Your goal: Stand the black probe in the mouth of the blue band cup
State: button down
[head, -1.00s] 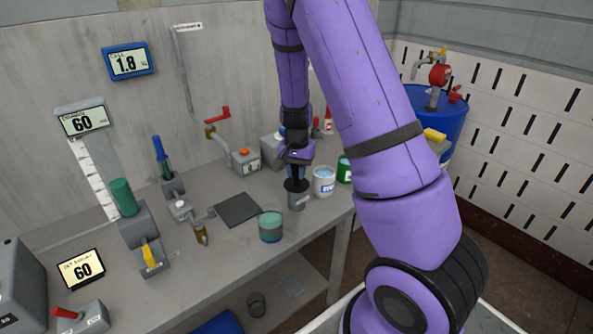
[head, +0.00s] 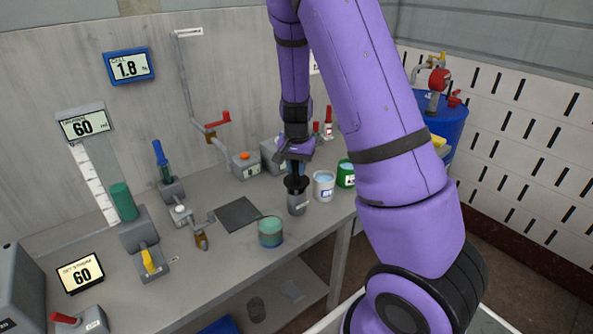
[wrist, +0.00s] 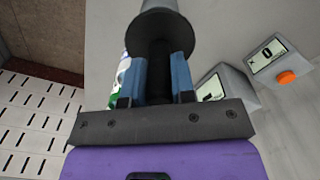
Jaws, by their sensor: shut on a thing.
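The black probe (head: 296,182) is upright in my gripper (head: 297,164), with a wide dark flange below the fingers. In the wrist view the blue-padded fingers of my gripper (wrist: 158,80) are shut on its dark shaft, and the flange (wrist: 165,25) shows beyond them. The probe is over a grey cup (head: 298,205); its lower end is hidden, and I cannot tell how deep it is inside. A white cup with a blue band (head: 324,188) and bluish contents stands just right of the grey cup, its mouth open.
A green-banded cup (head: 346,175) stands right of the blue band cup. A teal cup (head: 270,233) and a dark mat (head: 238,214) lie to the left. A grey box with an orange button (head: 245,165) stands behind. A blue drum (head: 440,115) is beyond the table's right end.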

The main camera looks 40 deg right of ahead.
jog(key=shift+r, duration=3.45)
